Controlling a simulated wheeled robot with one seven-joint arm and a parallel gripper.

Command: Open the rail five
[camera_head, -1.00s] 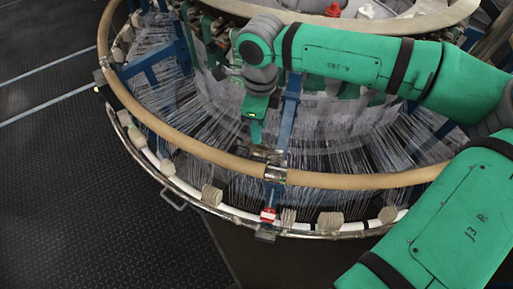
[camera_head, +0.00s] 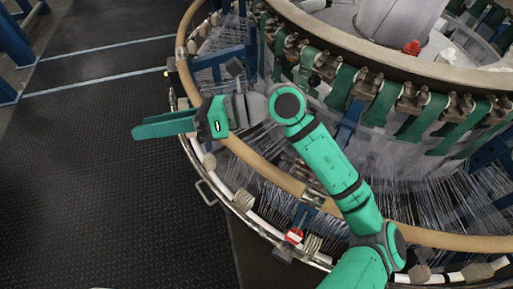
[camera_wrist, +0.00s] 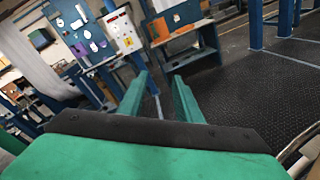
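The loom's tan ring rail (camera_head: 262,165) curves around the white threads, with a thinner metal rail (camera_head: 222,188) outside and below it. No number shows, so I cannot tell which section is rail five. A metal loop handle (camera_head: 206,192) sticks out from the outer rail at the left. A red and white piece (camera_head: 294,236) sits at a bracket lower right. My gripper (camera_head: 138,130) points left, beyond the ring, over the dark floor, above and left of the handle. In the wrist view its two green fingers (camera_wrist: 160,78) are apart with nothing between them.
Dark textured floor (camera_head: 110,200) lies free on the left. Blue posts (camera_head: 14,40) stand at the far left. Green straps (camera_head: 386,102) and brown clamps line the inner ring. The wrist view shows a blue tool board (camera_wrist: 88,30) and a workbench (camera_wrist: 182,48).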

